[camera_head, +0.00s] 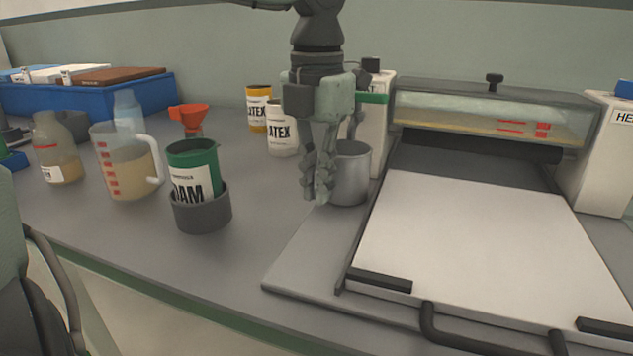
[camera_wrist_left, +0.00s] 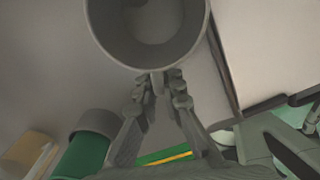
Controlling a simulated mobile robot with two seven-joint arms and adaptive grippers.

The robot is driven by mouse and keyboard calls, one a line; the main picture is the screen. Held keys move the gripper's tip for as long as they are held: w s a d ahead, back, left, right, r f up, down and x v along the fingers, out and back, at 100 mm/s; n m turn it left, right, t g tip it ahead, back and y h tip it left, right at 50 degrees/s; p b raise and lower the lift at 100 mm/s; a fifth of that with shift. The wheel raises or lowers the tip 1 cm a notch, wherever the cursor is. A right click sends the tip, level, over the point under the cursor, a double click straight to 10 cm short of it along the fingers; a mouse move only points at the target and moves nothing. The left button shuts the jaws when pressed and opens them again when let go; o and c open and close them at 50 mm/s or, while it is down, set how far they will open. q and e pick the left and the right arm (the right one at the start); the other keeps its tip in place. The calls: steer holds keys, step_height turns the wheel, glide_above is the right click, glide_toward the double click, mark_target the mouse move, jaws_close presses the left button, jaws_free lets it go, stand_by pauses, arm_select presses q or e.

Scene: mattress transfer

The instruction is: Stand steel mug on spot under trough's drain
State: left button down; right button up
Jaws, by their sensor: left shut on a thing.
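The steel mug (camera_head: 353,178) is a grey metal cup, upright beside the left side of the white-topped machine. My left gripper (camera_head: 318,198) points down at its left side and is shut on it. In the left wrist view the mug (camera_wrist_left: 125,48) shows from above, open and seemingly empty, with the gripper fingertips (camera_wrist_left: 158,84) closed at its rim side, probably on a handle. Whether its base touches the surface is unclear. A clear trough (camera_head: 460,114) with yellowish liquid lies across the machine's back. Its drain and the spot cannot be made out. My right gripper is not in view.
A measuring jug (camera_head: 124,168), a bottle (camera_head: 55,150) and latex tubs (camera_head: 282,130) stand farther left and behind. The counter front between holder and machine is clear.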

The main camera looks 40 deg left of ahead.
arm_select(q)
steer(key=shift+f, duration=0.1)
steer(key=shift+f+b, duration=0.15)
steer(key=shift+b, duration=0.15)
steer(key=c, duration=1.6)
jaws_free()
step_height(320, 180, up, 12)
